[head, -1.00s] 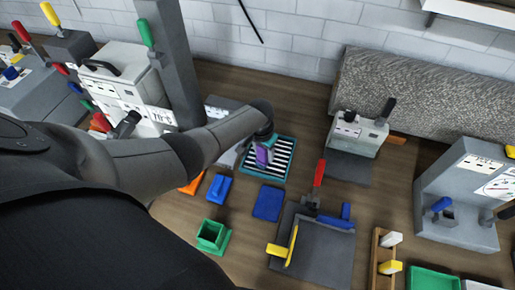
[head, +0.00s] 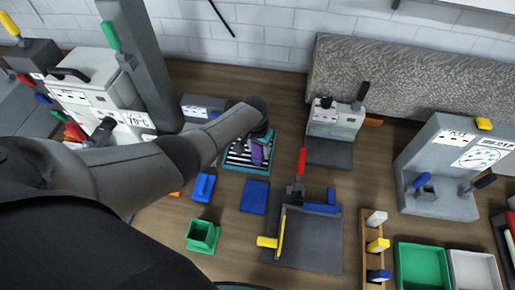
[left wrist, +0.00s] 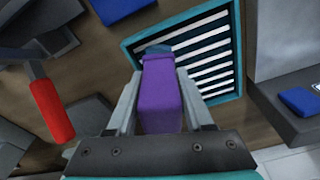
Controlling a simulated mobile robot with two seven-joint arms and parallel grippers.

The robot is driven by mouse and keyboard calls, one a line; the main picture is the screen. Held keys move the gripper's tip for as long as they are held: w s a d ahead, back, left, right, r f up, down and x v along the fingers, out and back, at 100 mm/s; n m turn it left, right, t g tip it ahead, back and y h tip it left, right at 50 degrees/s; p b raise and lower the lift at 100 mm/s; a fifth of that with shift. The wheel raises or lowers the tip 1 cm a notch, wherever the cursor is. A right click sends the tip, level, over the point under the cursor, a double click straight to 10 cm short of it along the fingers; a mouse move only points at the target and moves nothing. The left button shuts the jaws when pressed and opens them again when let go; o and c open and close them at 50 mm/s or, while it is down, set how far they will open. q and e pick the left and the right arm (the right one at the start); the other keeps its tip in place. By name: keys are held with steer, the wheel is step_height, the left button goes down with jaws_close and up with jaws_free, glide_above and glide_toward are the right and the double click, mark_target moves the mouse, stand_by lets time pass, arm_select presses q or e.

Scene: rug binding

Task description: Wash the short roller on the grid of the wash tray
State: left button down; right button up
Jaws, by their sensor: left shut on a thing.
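The wash tray (head: 238,164) is teal-rimmed with a grid of white bars over dark gaps. It also shows in the left wrist view (left wrist: 236,40). My left gripper (head: 261,140) is over the tray's right part, shut on a purple block-shaped handle (left wrist: 160,98), which also shows in the head view (head: 257,153). A small blue-grey piece, likely the roller end (left wrist: 156,49), shows at the handle's far end, over the tray's edge and grid. I cannot tell whether it touches the bars. My right gripper is not in view.
A blue pad (head: 255,197), a blue block (head: 203,187) and a green holder (head: 203,236) lie in front of the tray. A grey machine (head: 336,120) stands behind right.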

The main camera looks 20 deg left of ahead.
arm_select(q)
steer(key=shift+r, duration=4)
